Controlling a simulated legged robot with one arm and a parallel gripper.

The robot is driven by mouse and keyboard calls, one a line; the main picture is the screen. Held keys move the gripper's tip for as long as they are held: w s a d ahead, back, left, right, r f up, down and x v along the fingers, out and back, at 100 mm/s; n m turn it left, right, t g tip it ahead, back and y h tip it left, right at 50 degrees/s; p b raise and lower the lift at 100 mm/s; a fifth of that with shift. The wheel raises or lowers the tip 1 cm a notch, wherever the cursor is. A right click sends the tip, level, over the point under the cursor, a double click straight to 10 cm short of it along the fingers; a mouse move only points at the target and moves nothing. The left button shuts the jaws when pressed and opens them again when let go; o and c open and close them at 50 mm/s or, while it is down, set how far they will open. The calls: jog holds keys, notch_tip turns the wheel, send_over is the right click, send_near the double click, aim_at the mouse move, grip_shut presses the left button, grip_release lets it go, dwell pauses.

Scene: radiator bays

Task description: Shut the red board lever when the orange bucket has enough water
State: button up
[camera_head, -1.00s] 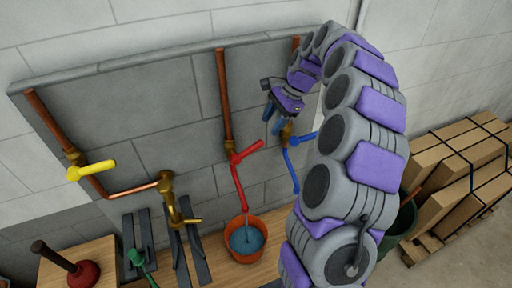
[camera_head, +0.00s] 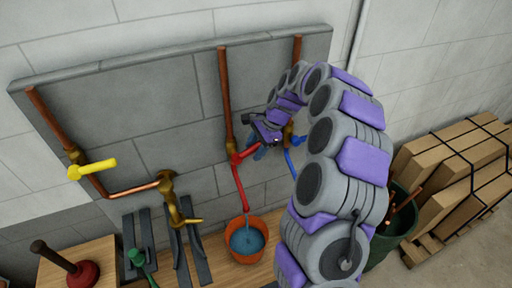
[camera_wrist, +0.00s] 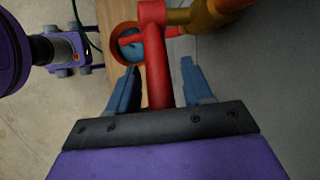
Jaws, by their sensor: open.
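The red lever (camera_wrist: 158,75) lies between the two blue fingers of my gripper (camera_wrist: 158,88) in the wrist view, with space on both sides. In the head view my gripper (camera_head: 256,148) is at the red tap, over the lever's end, and hides part of it. The red spout (camera_head: 239,187) hangs from the tap, pointing down at the orange bucket (camera_head: 246,252). A thin stream falls from the spout into the bucket. Blue water (camera_head: 247,240) covers the inside, below the rim. The bucket also shows beyond the tap in the wrist view (camera_wrist: 116,46).
The grey board (camera_head: 150,110) also carries a yellow lever (camera_head: 92,169), a brass tap (camera_head: 172,205) and a blue spout (camera_head: 291,162) close to my gripper. A plunger (camera_head: 78,270) stands at the left. A green bin (camera_head: 392,235) and strapped boxes (camera_head: 460,175) stand at the right.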

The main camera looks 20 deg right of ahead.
jog(key=shift+a, duration=0.3)
jog(key=shift+c, duration=0.8)
jog(key=shift+d+r, duration=0.1)
grip_shut()
jog(key=shift+d+f+y+p, duration=0.3)
jog(key=shift+f+y+p, duration=0.4)
jog(key=shift+y, duration=0.3)
jog(key=f+y, duration=0.1)
jog(key=y, duration=0.1)
jog(key=shift+f+y, duration=0.35)
jog(key=shift+y, duration=0.05)
